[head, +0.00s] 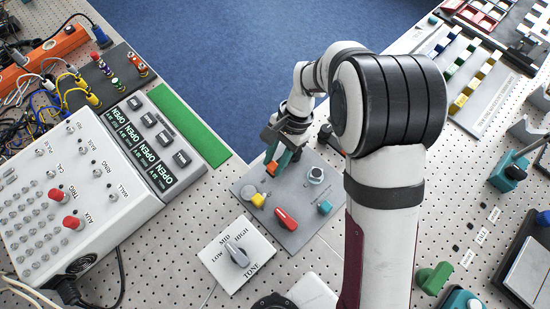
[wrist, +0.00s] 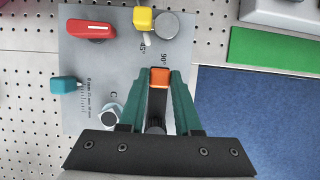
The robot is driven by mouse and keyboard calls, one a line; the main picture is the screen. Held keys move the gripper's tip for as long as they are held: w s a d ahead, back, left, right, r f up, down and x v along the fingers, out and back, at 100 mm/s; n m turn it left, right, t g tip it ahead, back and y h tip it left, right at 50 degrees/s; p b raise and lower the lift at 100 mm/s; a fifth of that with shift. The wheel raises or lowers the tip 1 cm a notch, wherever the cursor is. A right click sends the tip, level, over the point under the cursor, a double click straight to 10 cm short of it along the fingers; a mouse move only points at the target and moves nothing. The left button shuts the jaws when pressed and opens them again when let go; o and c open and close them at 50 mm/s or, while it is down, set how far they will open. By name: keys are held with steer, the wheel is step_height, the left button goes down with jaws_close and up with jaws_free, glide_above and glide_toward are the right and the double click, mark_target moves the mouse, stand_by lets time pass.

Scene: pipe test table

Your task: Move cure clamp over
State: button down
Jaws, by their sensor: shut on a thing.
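A grey panel (head: 300,233) lies on the pegboard table; it also shows in the wrist view (wrist: 110,62). No part is readably labelled cure clamp. My gripper (head: 279,158) is over the panel's far edge. In the wrist view, its teal fingers (wrist: 159,88) are shut on an orange-tipped dark piece (wrist: 159,77). How this piece joins the panel is hidden. Beside it are a yellow block (wrist: 144,18) and a grey disc (wrist: 167,26), near printed 45° and 90° marks. A red handle (wrist: 92,31), a teal block (wrist: 64,85) and a silver knob (wrist: 111,116) also sit on the panel.
A white TONE dial plate (head: 237,254) is just in front of the panel. A white control box (head: 75,200) and a green strip (head: 190,124) are to the left. Blue floor (head: 230,50) lies beyond the table edge. My arm hides much of the right side.

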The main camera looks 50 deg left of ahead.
stand_by(0.3)
steer(key=d+n, duration=0.1)
steer(key=n, duration=0.1)
steer(key=d+n+h, duration=0.1)
steer(key=n, duration=0.1)
steer(key=shift+w+d+h, duration=0.2)
steer(key=shift+w+h, duration=0.1)
steer(key=d+n, duration=0.1)
steer(key=n, duration=0.1)
steer(key=w+d+n+t+h, duration=0.1)
steer(key=n, duration=0.1)
steer(key=shift+w+d+n, duration=0.2)
steer(key=shift+n, duration=0.2)
steer(key=n, duration=0.1)
steer(key=w+d+n+t+h, duration=0.1)
steer(key=n, duration=0.1)
steer(key=w+n, duration=0.1)
steer(key=shift+w+d+t, duration=0.1)
steer(key=shift+d+t, duration=0.15)
steer(key=shift+t, duration=0.05)
steer(key=n, duration=0.1)
steer(key=w+n, duration=0.1)
steer(key=shift+w+d+n+t+h, duration=0.15)
steer(key=shift+d+n+t+h, duration=0.05)
steer(key=shift+n+t+h, duration=0.2)
steer(key=shift+w+n+t, duration=0.5)
steer(key=shift+w+n, duration=0.2)
steer(key=shift+n, duration=0.5)
steer(key=shift+w, duration=0.1)
